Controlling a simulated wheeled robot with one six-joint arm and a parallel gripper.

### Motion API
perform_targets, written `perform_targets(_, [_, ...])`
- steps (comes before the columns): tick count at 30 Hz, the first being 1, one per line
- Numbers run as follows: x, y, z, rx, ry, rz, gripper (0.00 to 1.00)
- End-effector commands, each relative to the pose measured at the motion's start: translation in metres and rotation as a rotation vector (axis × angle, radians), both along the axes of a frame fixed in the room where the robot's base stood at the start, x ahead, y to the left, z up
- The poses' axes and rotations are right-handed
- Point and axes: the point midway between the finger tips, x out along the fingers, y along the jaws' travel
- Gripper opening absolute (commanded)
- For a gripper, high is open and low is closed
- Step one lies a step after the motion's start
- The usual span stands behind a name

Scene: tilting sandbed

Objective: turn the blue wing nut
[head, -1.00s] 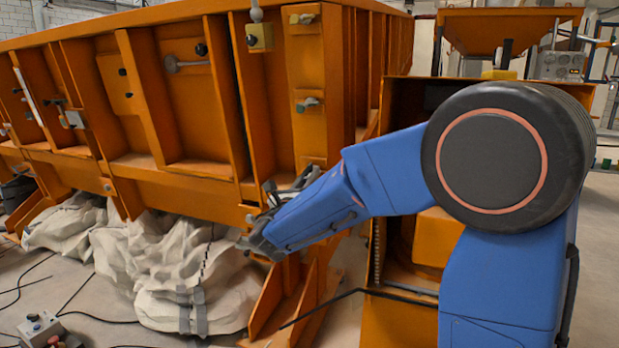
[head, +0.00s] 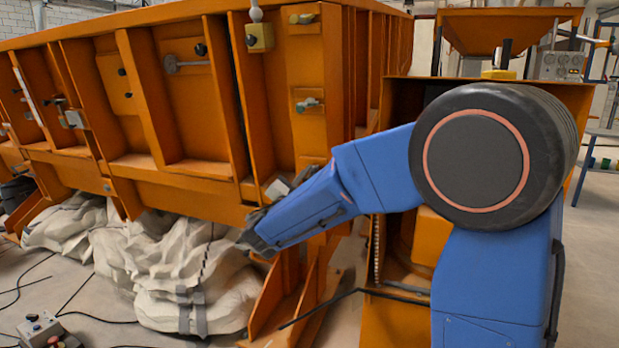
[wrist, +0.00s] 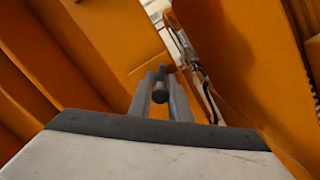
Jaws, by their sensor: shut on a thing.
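A small dark, rounded part (wrist: 160,96) shows between my fingers in the wrist view and looks like the wing nut. It is in shadow, and its blue colour cannot be made out. My gripper (wrist: 160,88) is shut on it, one finger on either side. Behind it is an orange steel face of the sandbed. In the head view my gripper (head: 252,238) is at the lower edge of the sandbed (head: 214,197), near its corner. My wrist hides the fingertips and the wing nut there.
Orange ribs and a bracket (head: 283,300) stand close around my gripper. Crumpled white bags (head: 180,265) lie under the sandbed. A grey control box (head: 40,328) and black cables are on the floor at lower left.

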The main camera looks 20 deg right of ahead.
Motion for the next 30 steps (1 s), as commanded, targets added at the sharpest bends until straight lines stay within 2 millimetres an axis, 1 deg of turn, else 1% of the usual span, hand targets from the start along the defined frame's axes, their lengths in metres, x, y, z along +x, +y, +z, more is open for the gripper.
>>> perform_targets(9, [-0.0002, 0.0000, -0.0008, 0.239, -0.167, 0.052, 0.00])
perform_targets(18, [-0.0004, -0.0004, -0.0015, 0.436, -0.306, 0.094, 0.00])
perform_targets(24, [-0.0004, -0.0006, -0.0016, 0.524, -0.370, 0.112, 0.00])
perform_targets(30, [-0.0004, -0.0007, -0.0017, 0.575, -0.406, 0.123, 0.00])
